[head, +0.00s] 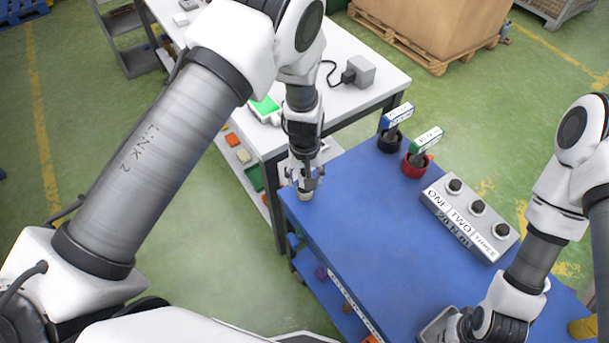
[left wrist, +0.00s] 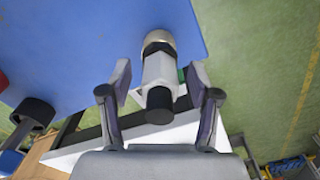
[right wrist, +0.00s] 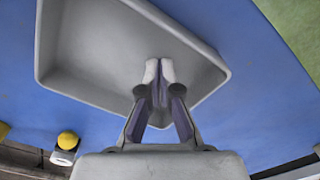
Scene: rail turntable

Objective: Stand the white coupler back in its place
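The white coupler (left wrist: 158,75), with a black band and a dark near end, stands near the corner of the blue table (head: 350,220). In the left wrist view it lies between the fingers of my left gripper (left wrist: 160,78), with a gap on each side. In the head view my left gripper (head: 305,183) is over that corner and hides most of the coupler. My right gripper (right wrist: 159,70) is shut, with its tips together and nothing visible between them, over a grey tray (right wrist: 85,45).
A grey block (head: 470,218) marked ONE, TWO, THREE has three dark-topped posts. Behind it are a red holder (head: 414,168) and a black holder (head: 389,145) with labelled tools. A white table (head: 380,85) stands behind. The middle of the blue table is clear.

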